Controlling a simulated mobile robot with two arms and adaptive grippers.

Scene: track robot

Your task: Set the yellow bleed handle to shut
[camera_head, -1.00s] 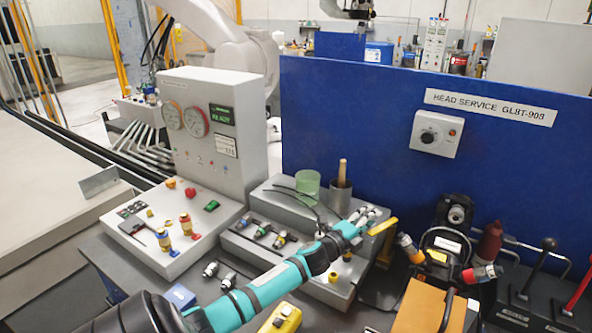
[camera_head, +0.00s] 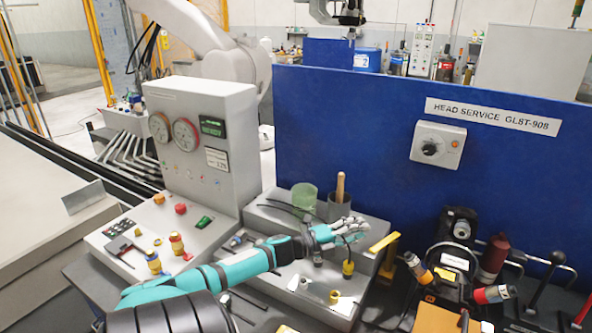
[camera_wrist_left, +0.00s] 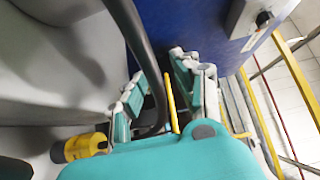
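The yellow handle (camera_head: 384,242) is a flat bar at the right end of the grey stepped block (camera_head: 371,261). In the left wrist view a thin yellow strip (camera_wrist_left: 170,101), probably this handle, shows edge-on between the fingers. My left gripper (camera_head: 350,228) is above the block, just left of the handle and apart from it in the head view. In the left wrist view its two fingers (camera_wrist_left: 162,84) are spread. A black hose (camera_wrist_left: 141,45) runs close to the fingers; whether it touches them I cannot tell. My right gripper is not in view.
A yellow plug (camera_head: 347,268) on the hose is below the gripper. A green cup (camera_head: 304,196) and a grey cup (camera_head: 340,207) stand behind it. A grey gauge panel (camera_head: 200,135) is left, a blue wall (camera_head: 340,130) behind, and a black clamp-like device (camera_head: 458,235) right.

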